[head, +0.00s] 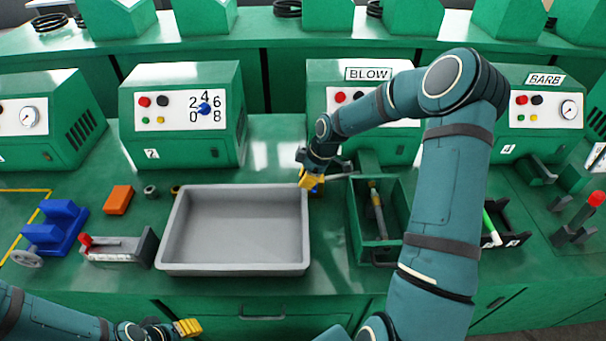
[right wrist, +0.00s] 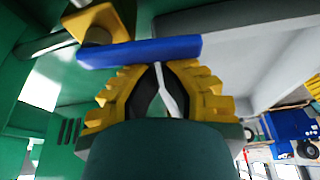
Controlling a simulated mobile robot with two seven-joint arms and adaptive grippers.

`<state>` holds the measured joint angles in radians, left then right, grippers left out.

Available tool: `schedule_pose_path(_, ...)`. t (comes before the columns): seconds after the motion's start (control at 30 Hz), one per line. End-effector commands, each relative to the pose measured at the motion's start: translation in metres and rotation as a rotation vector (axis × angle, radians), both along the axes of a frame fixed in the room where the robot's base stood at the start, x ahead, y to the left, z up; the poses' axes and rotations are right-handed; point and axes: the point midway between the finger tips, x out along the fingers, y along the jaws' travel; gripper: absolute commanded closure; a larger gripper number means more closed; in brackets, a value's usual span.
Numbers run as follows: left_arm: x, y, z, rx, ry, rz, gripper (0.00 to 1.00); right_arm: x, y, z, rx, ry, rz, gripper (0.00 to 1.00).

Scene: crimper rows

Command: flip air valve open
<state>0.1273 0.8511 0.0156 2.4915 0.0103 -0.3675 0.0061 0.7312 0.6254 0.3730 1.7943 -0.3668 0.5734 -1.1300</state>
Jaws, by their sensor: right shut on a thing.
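The air valve shows in the right wrist view as a brass-coloured body (right wrist: 97,24) with a flat blue lever (right wrist: 140,52) lying across the picture. My right gripper (right wrist: 160,75) is shut on the blue lever, its yellow-padded fingertips at the lever's lower edge.
The grey tray (head: 170,228) is left of the valve. A green open box (head: 353,222) holding a tool stands to the right. The BLOW machine (head: 318,72) is behind, partly hidden by my right arm. A blue vise (head: 55,228) and orange block (head: 117,199) lie left.

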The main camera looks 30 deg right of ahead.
Motion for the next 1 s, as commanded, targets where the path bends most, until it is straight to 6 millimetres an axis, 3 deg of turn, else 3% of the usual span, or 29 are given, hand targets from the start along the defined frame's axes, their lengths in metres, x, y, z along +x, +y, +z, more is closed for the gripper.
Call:
schedule_pose_path(0.83, 0.0011, 0.0002, 0.0035, 0.0, -0.002, 0.002, 0.53, -0.0059, -0.0031, -0.0005, -0.001, 0.002, -0.005, 1.0)
schedule_pose_path(1.0, 0.0004, 0.0, 0.0005, 0.0, -0.001, 0.0, 0.53, -0.0013, 0.0036, -0.001, -0.001, 0.0, -0.004, 1.0)
